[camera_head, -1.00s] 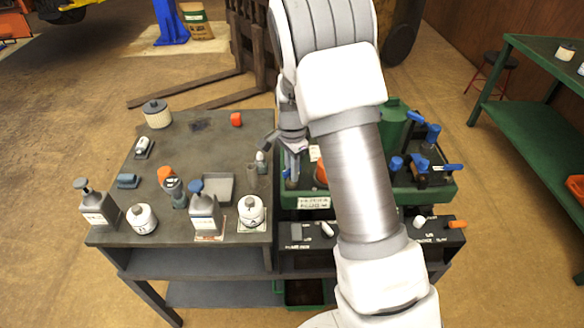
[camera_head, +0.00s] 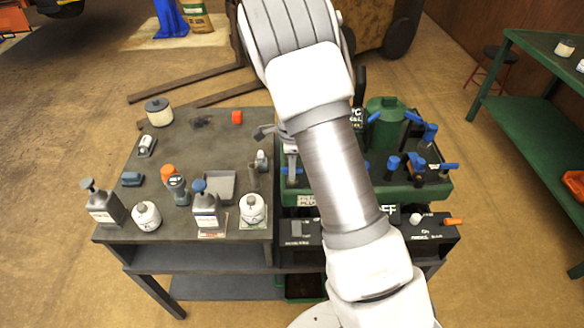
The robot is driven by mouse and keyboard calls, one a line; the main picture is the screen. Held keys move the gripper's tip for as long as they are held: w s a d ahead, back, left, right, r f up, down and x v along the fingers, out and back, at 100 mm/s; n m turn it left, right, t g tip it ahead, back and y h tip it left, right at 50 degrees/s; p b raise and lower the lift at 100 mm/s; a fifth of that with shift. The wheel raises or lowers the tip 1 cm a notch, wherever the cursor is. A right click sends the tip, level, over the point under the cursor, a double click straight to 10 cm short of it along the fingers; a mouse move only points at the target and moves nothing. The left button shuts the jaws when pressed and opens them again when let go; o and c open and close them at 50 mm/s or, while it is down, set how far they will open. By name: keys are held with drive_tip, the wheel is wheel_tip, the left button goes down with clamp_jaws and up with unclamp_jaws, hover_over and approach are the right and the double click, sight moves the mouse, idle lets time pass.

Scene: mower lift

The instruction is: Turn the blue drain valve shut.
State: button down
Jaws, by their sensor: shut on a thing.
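My gripper (camera_head: 288,146) shows only in part at the left edge of my arm, over the left end of the green tray (camera_head: 432,191). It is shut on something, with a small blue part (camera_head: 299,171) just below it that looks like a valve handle. My arm hides most of the grip, so I cannot tell how the handle is turned. Several other blue handles stand to the right of my arm, among them a blue lever (camera_head: 430,131) and a blue knob (camera_head: 393,163). A green can (camera_head: 386,128) stands at the tray's back.
A black panel (camera_head: 435,233) with switches is below the tray. A green bench (camera_head: 530,90) stands at the right.

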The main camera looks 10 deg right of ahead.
idle(0.3)
drive_tip(key=c, duration=0.9)
unclamp_jaws()
drive_tip(key=shift+o, duration=0.2)
wheel_tip(320, 180, up, 18)
drive_tip(key=p, duration=0.1)
drive_tip(key=shift+f, duration=0.25)
